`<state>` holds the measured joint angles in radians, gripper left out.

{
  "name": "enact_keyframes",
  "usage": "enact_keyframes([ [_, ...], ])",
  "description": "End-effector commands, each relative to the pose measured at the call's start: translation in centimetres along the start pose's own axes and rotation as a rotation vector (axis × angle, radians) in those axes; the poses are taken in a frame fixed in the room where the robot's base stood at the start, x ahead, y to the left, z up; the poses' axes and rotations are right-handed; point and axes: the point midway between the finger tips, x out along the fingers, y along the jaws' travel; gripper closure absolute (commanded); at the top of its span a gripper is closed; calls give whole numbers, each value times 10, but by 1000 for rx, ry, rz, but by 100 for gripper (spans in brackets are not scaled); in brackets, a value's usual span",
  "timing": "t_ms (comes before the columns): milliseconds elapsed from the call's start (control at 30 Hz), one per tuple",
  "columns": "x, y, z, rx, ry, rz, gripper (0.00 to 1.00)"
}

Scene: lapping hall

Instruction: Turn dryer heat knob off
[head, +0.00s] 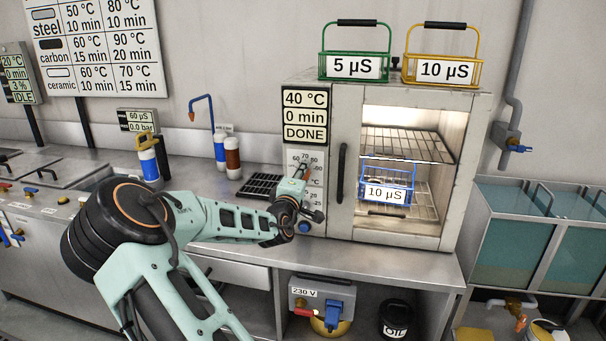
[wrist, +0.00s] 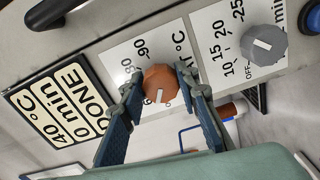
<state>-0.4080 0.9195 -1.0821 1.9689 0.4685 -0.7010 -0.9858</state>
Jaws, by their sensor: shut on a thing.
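The dryer (head: 345,95) stands on the bench, its display (head: 305,115) reading 40 °C, 0 min, DONE. In the wrist view the heat knob (wrist: 160,84) is an orange-brown dial on a white °C scale plate. Its pale pointer mark faces the lower side of the picture; the number it points to is partly hidden. My gripper (wrist: 158,76) has one finger on each side of this knob and is shut on it. In the head view my gripper (head: 303,170) is at the dryer's control panel and covers the knob.
A grey minutes knob (wrist: 263,45) with an OFF mark sits beside the heat knob. The dryer's dark door handle (head: 341,172) is just right of my gripper. A blue basket (head: 387,183) labelled 10 µS is inside; green (head: 355,67) and yellow (head: 443,71) baskets stand on top.

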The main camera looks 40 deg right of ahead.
Motion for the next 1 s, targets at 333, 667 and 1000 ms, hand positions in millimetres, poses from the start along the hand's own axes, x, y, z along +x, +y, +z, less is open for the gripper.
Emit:
enact_keyframes([
  [333, 0, 0, 0, -264, -2, -1, 95],
  [667, 0, 0, 0, -387, -1, -1, 95],
  [1000, 0, 1, 1, -410, -1, -1, 95],
])
